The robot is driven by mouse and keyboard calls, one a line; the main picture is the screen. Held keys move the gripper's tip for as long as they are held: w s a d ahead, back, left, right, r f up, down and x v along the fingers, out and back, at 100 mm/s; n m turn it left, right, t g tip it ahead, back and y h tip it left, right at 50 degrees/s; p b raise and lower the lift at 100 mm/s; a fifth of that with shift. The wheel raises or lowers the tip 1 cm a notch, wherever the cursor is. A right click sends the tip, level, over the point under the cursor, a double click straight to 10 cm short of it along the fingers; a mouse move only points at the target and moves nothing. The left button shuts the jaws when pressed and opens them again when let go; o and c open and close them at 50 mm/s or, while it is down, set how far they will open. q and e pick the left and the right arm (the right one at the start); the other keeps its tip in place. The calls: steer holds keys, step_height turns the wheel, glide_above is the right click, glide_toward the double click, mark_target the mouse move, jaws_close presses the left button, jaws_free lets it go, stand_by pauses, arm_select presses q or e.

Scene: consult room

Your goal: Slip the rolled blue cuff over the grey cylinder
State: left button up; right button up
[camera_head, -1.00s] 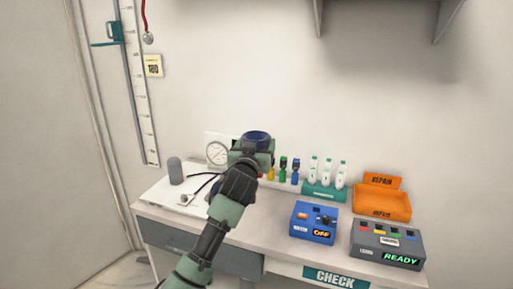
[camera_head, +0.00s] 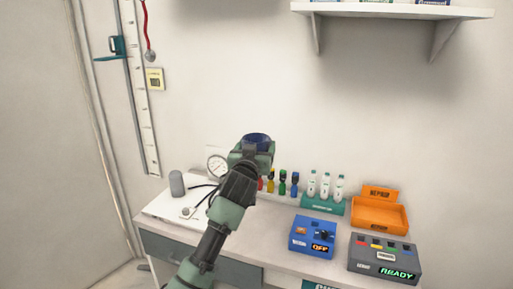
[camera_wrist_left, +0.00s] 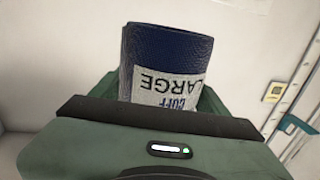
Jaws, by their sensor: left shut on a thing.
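The rolled blue cuff (camera_head: 257,137) is held up in my left gripper (camera_head: 252,148), above the desk in the head view. In the left wrist view the cuff (camera_wrist_left: 168,55) is dark blue with a white label reading CUFF LARGE, upside down, and sits between the jaws of the left gripper (camera_wrist_left: 160,112). The grey cylinder (camera_head: 177,184) stands upright at the left end of the desk, on a white board. The cuff is apart from it, up and to its right. My right gripper is not in view.
A dial gauge (camera_head: 217,164) stands behind the board (camera_head: 165,208), with black tubing near it. Right of my arm are several coloured bottles (camera_head: 282,184), a teal rack (camera_head: 322,204), a blue box (camera_head: 313,235), an orange bin (camera_head: 379,215) and a grey READY box (camera_head: 384,259).

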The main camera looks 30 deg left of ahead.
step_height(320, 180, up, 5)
steer(key=p, duration=0.5)
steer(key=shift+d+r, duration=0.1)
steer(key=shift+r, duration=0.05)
stand_by(0.3)
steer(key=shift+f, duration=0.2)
